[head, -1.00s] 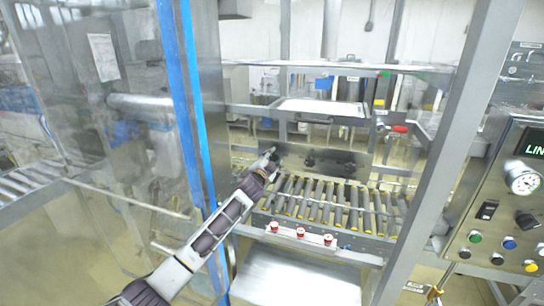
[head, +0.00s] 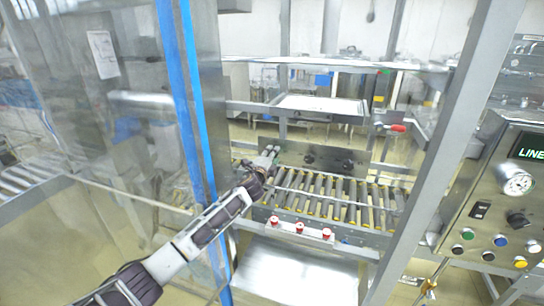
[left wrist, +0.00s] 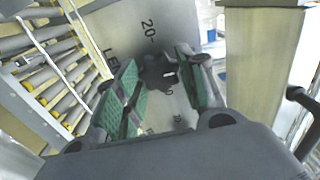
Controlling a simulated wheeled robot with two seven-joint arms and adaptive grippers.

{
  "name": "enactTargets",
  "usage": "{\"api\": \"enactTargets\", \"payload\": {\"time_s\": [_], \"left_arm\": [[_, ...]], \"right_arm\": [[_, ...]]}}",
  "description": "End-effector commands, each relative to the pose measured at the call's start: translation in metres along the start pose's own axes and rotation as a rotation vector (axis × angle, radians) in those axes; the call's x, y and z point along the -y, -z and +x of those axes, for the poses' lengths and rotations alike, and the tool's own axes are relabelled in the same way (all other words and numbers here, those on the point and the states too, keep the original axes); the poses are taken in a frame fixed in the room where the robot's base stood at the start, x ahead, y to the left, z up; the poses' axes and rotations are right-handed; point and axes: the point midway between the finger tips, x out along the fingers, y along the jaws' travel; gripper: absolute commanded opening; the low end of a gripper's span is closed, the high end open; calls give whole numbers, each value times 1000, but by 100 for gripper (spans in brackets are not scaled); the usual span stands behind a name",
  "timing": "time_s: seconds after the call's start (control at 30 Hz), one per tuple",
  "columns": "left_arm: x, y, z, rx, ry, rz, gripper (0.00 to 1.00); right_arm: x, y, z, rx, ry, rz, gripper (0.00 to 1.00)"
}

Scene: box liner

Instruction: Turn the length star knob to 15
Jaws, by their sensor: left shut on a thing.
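The length star knob (left wrist: 158,72) is dark, with a white mark on its face, and sits on a metal plate (left wrist: 120,28) marked "20-" and part of a word starting "LEN". My left gripper (left wrist: 160,85) has its green-padded fingers on either side of the knob and is shut on it. In the head view the left gripper (head: 268,158) is at the left end of the plate (head: 330,160) behind the rollers and covers this knob. Other dark knobs (head: 308,158) show on the plate to its right. The pointer's exact reading is unclear. My right gripper is out of view.
A roller conveyor (head: 325,197) lies in front of the plate, with red buttons (head: 299,227) along its front edge. A control panel (head: 505,195) is at the right, beyond a grey post (head: 430,160).

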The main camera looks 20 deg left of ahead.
Motion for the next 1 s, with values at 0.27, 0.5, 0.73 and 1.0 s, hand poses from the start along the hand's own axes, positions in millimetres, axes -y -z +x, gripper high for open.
{"api": "enactTargets", "payload": {"time_s": [0.27, 0.5, 0.73, 1.0], "left_arm": [[-1, 1, 0, -1, -1, 0, 16], [-1, 1, 0, -1, -1, 0, 61], [0, 0, 0, 0, 0, -1, 61], [-1, 0, -5, 0, 0, -1, 61]], "right_arm": [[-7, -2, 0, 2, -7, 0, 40], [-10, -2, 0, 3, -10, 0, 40], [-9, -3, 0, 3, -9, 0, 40], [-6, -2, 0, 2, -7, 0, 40]]}}
